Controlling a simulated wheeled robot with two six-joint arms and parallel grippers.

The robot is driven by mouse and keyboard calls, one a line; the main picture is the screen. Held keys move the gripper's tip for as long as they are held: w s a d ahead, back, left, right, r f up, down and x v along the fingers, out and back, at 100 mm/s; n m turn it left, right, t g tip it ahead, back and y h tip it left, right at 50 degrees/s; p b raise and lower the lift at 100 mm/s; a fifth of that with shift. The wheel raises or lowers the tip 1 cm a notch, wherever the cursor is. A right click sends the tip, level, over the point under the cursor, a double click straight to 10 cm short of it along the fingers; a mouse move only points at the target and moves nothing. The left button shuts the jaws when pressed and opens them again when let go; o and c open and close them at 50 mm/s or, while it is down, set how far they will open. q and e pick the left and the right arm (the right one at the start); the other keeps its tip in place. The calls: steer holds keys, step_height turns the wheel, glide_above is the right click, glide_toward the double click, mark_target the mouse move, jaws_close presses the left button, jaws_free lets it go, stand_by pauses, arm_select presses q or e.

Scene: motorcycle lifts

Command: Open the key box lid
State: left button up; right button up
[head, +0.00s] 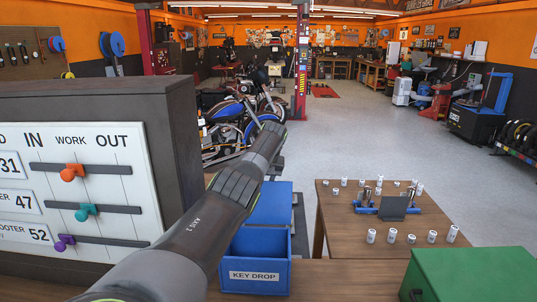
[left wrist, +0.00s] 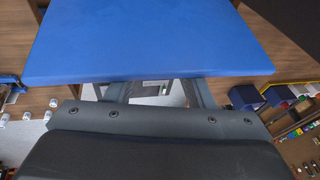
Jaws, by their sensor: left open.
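The blue key box (head: 255,275), labelled KEY DROP, stands on the wooden counter in the head view. Its blue lid (head: 271,204) is raised at the back, and the box's inside shows in front of it. My left arm reaches over from the lower left and ends above and behind the lid, where the gripper is largely hidden. In the left wrist view a blue panel, seemingly the lid (left wrist: 150,40), covers the fingertips of my left gripper (left wrist: 160,92). Its two fingers are spread apart with nothing seen between them. Contact with the lid cannot be told. My right gripper is out of view.
A board with sliding knobs (head: 80,190) stands left of the box. A green box (head: 470,275) sits at the right on the counter. Beyond, a wooden table (head: 335,215) holds several small cylinders. Motorcycles (head: 235,120) stand behind my arm. Open floor lies beyond.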

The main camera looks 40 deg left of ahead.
arm_select(q)
steer(key=b+v, duration=0.4)
steer(key=v, duration=1.2)
steer(key=shift+b, duration=0.4)
steer(key=shift+f, duration=0.1)
